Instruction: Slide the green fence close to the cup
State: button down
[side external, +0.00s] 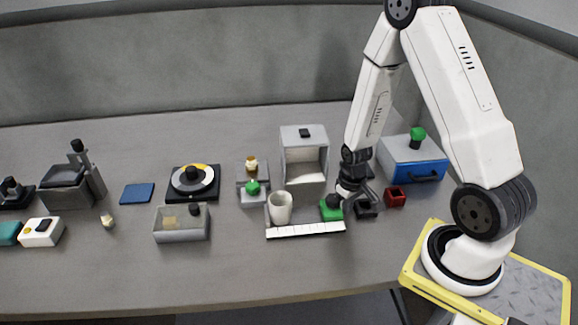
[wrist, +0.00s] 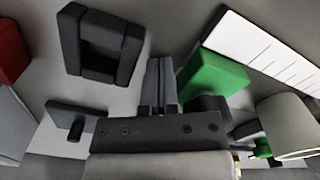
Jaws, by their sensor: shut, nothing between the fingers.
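The green fence (side external: 331,211) is a small green block at the right end of a white ruled strip (side external: 306,230). The pale cup (side external: 280,208) stands left of it behind the strip, with a gap between them. My gripper (side external: 347,203) is low, just right of the fence. In the wrist view my shut, empty fingers (wrist: 160,72) are beside the green fence (wrist: 212,76); whether they touch it I cannot tell. The cup (wrist: 285,125) shows at the right of the wrist view, beyond the fence.
A dark hollow block (side external: 367,209) and a red open box (side external: 395,197) sit right of my gripper. A grey dispenser housing (side external: 304,158) stands behind the cup. A blue drawer box (side external: 413,160) is at back right. The table front is clear.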

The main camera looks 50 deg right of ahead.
aim_at(319, 214)
jog(key=shift+r, duration=0.5)
jog(key=shift+w+a, duration=1.55)
jog(key=shift+w, duration=0.25)
dwell(1.3)
jog(key=shift+w+a, duration=1.5)
jog(key=shift+a, duration=0.1)
dwell(0.9)
jog(key=shift+s+d, duration=0.15)
jog(key=shift+s+d, duration=0.3)
jog(key=shift+s, duration=0.05)
jog(key=shift+s, duration=0.1)
jog(key=shift+r, duration=0.2)
notch_tip(319, 214, up, 8)
jog(key=shift+f, duration=0.2)
dwell(1.2)
